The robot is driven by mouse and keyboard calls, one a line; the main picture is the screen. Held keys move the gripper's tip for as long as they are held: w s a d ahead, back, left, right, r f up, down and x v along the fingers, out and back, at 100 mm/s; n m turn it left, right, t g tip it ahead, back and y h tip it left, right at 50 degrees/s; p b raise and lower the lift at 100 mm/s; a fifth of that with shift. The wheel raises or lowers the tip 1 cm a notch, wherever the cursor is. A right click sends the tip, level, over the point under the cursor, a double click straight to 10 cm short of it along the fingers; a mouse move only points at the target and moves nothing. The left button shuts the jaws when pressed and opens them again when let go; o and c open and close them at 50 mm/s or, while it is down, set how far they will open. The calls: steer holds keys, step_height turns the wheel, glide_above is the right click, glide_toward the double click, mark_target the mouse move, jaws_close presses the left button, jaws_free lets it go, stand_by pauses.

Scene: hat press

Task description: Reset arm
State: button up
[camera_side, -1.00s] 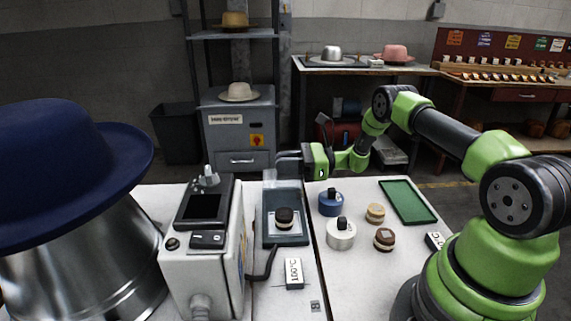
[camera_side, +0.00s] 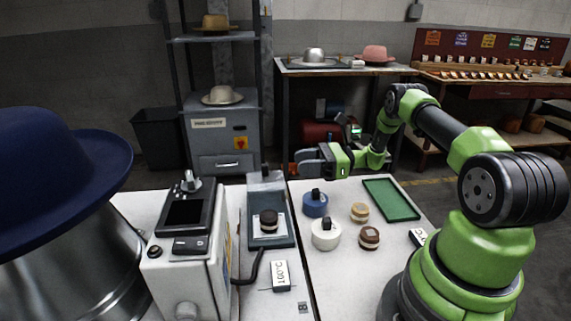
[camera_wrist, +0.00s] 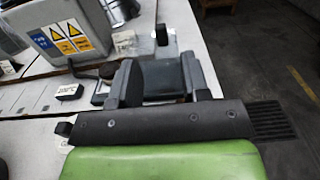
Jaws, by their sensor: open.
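My gripper (camera_side: 302,160) is open and empty in the side view. It is held level above the back edge of the white table, pointing left, just right of the grey tray (camera_side: 285,235). In the wrist view my gripper (camera_wrist: 160,78) shows its dark fingers apart with nothing held between them. A dark-topped round piece (camera_side: 268,220) sits on a white pad in the tray. My fingers touch none of the pieces.
A blue pot (camera_side: 316,205), a white pot (camera_side: 326,235), a tan piece (camera_side: 359,212) and a brown piece (camera_side: 369,238) stand on the right table. A control box (camera_side: 190,258) and a large blue hat (camera_side: 60,180) stand left.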

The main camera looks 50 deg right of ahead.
steer(key=shift+s+d, duration=0.45)
steer(key=s+a+r+n+g+h, duration=0.2)
steer(key=a+r+n+g, duration=0.3)
steer(key=a+r+n, duration=0.3)
steer(key=s+a+r+n+g+h, duration=0.25)
steer(key=a+r+n+g, duration=0.25)
steer(key=a+r, duration=0.3)
steer(key=s+a+r+n+t+h, duration=0.1)
steer(key=s+r+n+t+h, duration=0.1)
steer(key=s+n, duration=0.3)
steer(key=s+a+r+n+t+h, duration=0.2)
steer(key=s+r+n+h, duration=0.2)
steer(key=s, duration=0.6)
steer(key=shift+s+a+r+n, duration=0.15)
steer(key=shift+s+r+n, duration=0.2)
steer(key=shift+n, duration=0.15)
